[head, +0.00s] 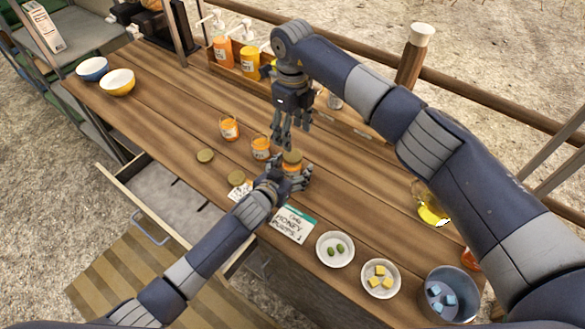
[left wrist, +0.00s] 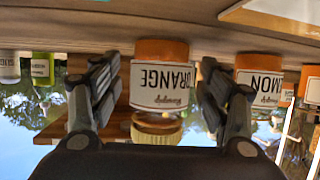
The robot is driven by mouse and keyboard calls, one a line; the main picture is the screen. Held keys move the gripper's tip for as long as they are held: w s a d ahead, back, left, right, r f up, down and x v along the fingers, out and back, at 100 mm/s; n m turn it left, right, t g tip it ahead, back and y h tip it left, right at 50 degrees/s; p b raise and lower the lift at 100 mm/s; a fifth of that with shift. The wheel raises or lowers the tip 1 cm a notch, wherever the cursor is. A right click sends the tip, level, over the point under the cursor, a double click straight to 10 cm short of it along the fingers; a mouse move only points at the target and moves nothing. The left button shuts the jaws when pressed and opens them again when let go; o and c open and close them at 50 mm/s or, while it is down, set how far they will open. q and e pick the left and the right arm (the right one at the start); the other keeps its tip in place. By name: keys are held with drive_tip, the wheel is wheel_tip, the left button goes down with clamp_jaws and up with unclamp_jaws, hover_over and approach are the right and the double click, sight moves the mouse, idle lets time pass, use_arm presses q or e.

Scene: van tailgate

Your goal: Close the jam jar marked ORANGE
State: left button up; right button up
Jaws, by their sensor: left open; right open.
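The jam jar marked ORANGE (left wrist: 160,75) stands between the spread fingers of my left gripper (left wrist: 160,95) in the upside-down left wrist view. Its label reads ORANGE, and a gold lid (left wrist: 156,129) is at its mouth; I cannot tell whether it is tightened. In the head view the jar's lid (head: 291,157) shows, and my left gripper (head: 293,180) is open around the jar, hiding most of it. My right gripper (head: 290,138) is open and empty, just above and behind the jar, fingers pointing down.
A LEMON jar (left wrist: 259,75) stands beside it. Two open orange jars (head: 229,128) (head: 261,148) and loose lids (head: 205,155) (head: 236,177) are to the left. A sign card (head: 294,225), small dishes (head: 335,262) and a bucket (head: 468,272) are in front. A drawer (head: 150,238) hangs open.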

sight(292, 155)
use_arm(q)
clamp_jaws()
use_arm(e)
drive_tip(key=n, duration=0.6)
drive_tip(key=shift+n, duration=0.3)
drive_tip(key=n, duration=1.3)
drive_tip(key=shift+n, duration=0.3)
use_arm(q)
drive_tip(key=shift+f, duration=0.1)
use_arm(e)
drive_tip(key=n, duration=0.6)
drive_tip(key=shift+n, duration=0.4)
drive_tip(key=shift+f, duration=4)
